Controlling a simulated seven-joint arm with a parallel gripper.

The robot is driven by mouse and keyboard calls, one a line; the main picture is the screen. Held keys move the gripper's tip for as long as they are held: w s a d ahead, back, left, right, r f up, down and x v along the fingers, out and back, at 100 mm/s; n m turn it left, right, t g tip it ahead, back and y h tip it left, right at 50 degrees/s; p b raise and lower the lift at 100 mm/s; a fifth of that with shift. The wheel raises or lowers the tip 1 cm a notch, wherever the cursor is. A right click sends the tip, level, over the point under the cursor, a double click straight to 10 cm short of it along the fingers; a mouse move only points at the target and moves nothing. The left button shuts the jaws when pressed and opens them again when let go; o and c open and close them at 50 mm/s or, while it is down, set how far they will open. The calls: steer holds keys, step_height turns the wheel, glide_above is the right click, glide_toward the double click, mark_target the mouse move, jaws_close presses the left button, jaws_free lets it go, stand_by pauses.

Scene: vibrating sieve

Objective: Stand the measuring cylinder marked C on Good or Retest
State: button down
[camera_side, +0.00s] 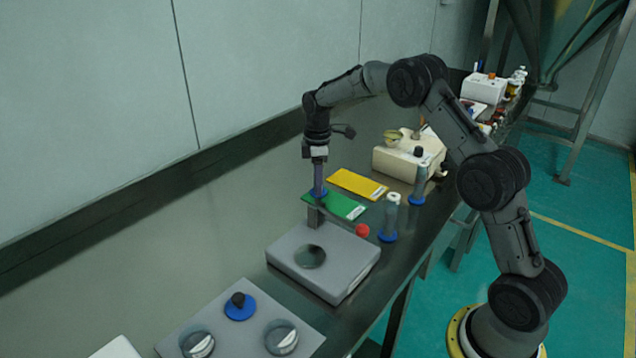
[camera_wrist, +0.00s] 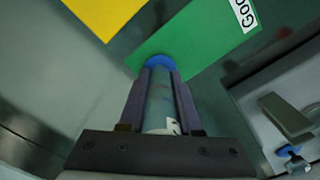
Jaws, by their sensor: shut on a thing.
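My gripper (camera_side: 318,182) points down and is shut on a clear measuring cylinder with a blue base (camera_side: 318,193). In the wrist view the cylinder (camera_wrist: 160,98) stands between the two fingers of my gripper (camera_wrist: 160,85), with a white label partly visible; its letter cannot be read. The cylinder looks upright. Whether the base touches the card cannot be told. The yellow card (camera_side: 357,184) lies beside the green one, its label unreadable.
Two other cylinders (camera_side: 388,220) (camera_side: 418,187) with blue bases stand to the right. A cream instrument (camera_side: 395,162) stands behind.

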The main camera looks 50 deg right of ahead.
steer(key=shift+f, duration=0.2)
steer(key=c, duration=0.6)
jaws_free()
